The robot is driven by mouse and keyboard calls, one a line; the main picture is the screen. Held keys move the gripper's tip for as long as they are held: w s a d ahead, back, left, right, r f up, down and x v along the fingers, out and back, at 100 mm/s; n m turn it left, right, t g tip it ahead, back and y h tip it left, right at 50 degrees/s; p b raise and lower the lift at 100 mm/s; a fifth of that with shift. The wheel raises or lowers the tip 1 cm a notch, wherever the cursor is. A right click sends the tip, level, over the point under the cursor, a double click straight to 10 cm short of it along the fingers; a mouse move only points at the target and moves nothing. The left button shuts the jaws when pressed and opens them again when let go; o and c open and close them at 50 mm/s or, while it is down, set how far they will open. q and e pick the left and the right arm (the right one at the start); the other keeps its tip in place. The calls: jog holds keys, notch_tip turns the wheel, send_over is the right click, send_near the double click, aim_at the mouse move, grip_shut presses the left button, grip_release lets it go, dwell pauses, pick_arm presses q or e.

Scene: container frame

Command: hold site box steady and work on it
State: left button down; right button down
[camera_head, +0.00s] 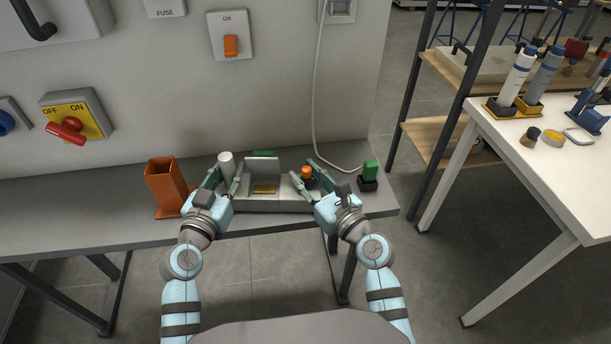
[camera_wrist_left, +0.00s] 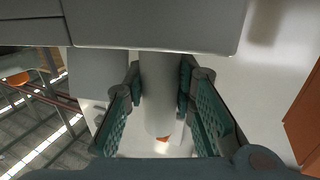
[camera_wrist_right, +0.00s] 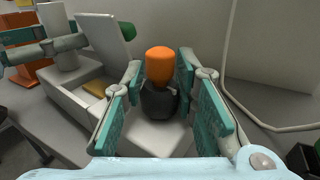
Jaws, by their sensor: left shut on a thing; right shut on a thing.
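The grey site box (camera_head: 275,206) sits on the shelf with its lid (camera_head: 263,170) standing up. A yellow piece (camera_head: 264,189) shows inside, and also in the right wrist view (camera_wrist_right: 95,89). A pale upright cylinder (camera_head: 226,160) stands at the box's left end. My left gripper (camera_head: 228,180) is shut on this cylinder, which also shows between the fingers in the left wrist view (camera_wrist_left: 160,95). A black knob with an orange cap (camera_wrist_right: 159,64) stands at the box's right end. My right gripper (camera_head: 304,178) is shut on it, fingers on either side.
An orange open holder (camera_head: 164,187) stands left of the box. A green and black block (camera_head: 370,172) sits to the right, near a hanging pale cable (camera_head: 314,100). The wall with switches rises behind the shelf (camera_head: 90,215). A white table (camera_head: 555,165) stands at right.

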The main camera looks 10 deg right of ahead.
jog(key=c, duration=1.2)
grip_release()
jog(key=shift+c, duration=0.2)
jog(key=v, duration=1.2)
